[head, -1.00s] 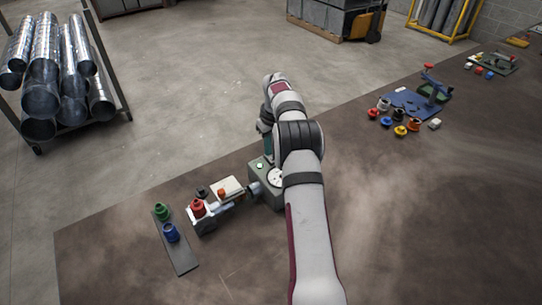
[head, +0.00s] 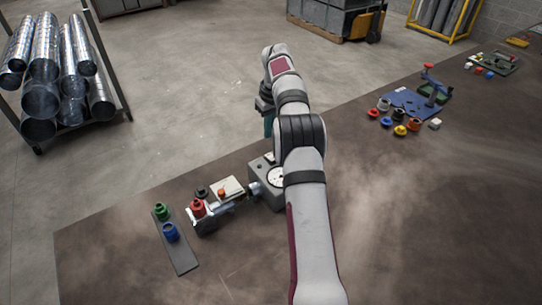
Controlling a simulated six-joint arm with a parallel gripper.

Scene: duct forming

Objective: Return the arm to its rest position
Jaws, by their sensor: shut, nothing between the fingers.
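My arm reaches up the middle of the head view, bends at its black joint, and its wrist points down on the far side. My gripper (head: 268,128) shows only in part as a teal and dark end below the wrist. It is shut and empty, above and behind the grey machine (head: 262,190); its fingertips are hard to make out. The machine has a round white dial and a shaft toward a small fixture with a red knob (head: 198,208).
A dark strip (head: 182,257) with a green knob (head: 161,211) and a blue knob (head: 171,232) lies at left. A blue fixture (head: 412,103) with several coloured knobs stands at right. A duct rack (head: 122,92) is on the floor. The near tabletop is clear.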

